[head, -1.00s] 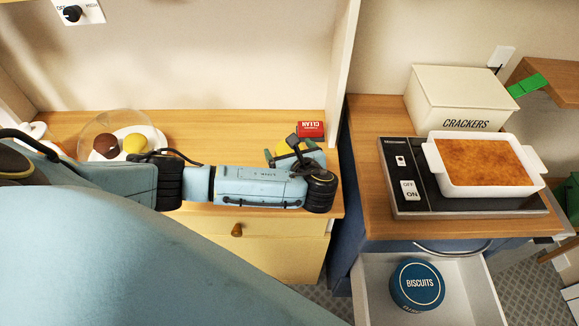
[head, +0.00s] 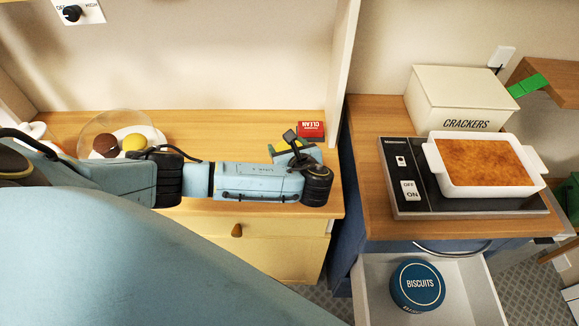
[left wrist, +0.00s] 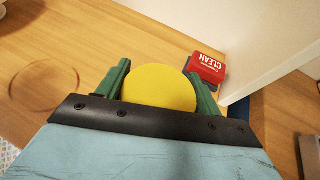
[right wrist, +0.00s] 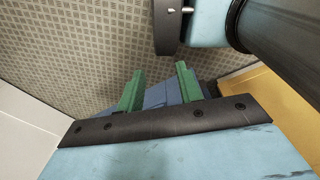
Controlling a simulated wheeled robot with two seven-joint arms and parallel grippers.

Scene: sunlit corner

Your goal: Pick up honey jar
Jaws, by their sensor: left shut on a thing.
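The honey jar shows as a round yellow top (left wrist: 160,87) in the left wrist view, seen from above; its body and label are hidden. My left gripper (left wrist: 158,72) is shut on it, with one green finger on each side. In the head view the left gripper (head: 293,156) is over the right end of the wooden counter, and its wrist hides the jar. I cannot tell whether the jar touches the counter. My right gripper (right wrist: 160,72) is open and empty, low above the patterned floor.
A red CLEAN box (head: 311,129) stands just behind the left gripper, near the white upright panel (head: 342,75). A plate (head: 150,134) with a brown and a yellow round thing under a clear dome is at left. A baking dish (head: 487,192) and open drawer (head: 480,285) are at right.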

